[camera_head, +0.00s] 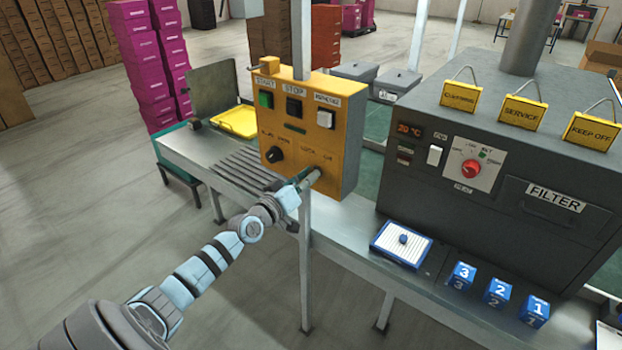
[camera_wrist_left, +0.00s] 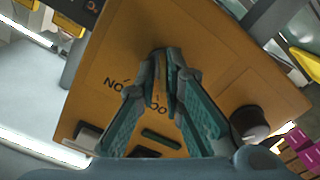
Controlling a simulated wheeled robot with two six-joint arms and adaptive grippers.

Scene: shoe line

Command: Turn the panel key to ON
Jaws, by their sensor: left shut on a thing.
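The yellow control panel (camera_head: 345,150) stands on a post at the bench, with a black knob (camera_head: 274,154) at its lower left and small lettering at its lower right. My left gripper (camera_head: 312,178) reaches that lower right part. In the left wrist view, the gripper (camera_wrist_left: 164,85) has its fingertips together against the face of the panel (camera_wrist_left: 215,60), shut on the panel key. The fingers mostly hide the key, so its turn angle cannot be told. Lettering including "ON" shows upside down beside the fingertips. My right gripper is not in view.
The panel has green, black and white buttons (camera_head: 325,118) along its top. To the right stands a dark grey machine (camera_head: 410,190) with a red knob (camera_head: 470,169). Open floor is at left.

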